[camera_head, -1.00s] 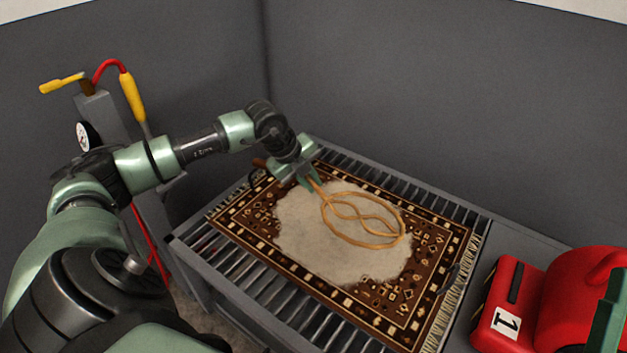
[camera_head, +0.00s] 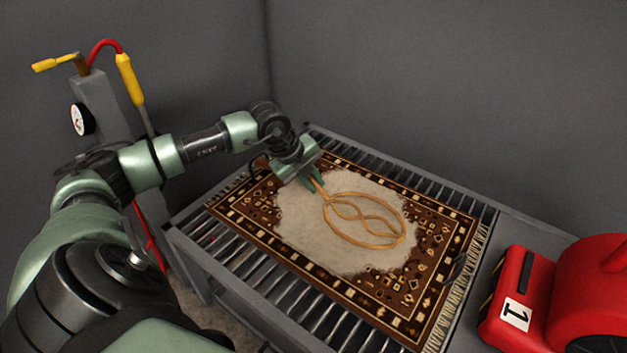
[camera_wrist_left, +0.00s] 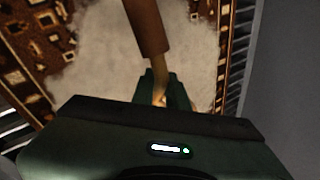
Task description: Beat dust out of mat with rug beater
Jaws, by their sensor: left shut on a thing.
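The patterned brown mat (camera_head: 234,212) lies flat on a slatted grey rack, with a large pale dust patch (camera_head: 300,240) over its middle. My left gripper (camera_head: 314,182) is shut on the handle of the tan woven rug beater (camera_head: 365,246), above the mat's far left part. The beater's looped head lies over the dust patch; I cannot tell whether it touches the mat. In the left wrist view the brown handle (camera_wrist_left: 147,30) runs up from the fingers (camera_wrist_left: 160,95), with dust and mat border behind. My right gripper is out of view.
A red machine (camera_head: 590,295) marked 1 stands at the right by the rack (camera_head: 300,318). A grey post (camera_head: 100,105) with a gauge and yellow-handled hose stands at the left. Grey walls close off the back.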

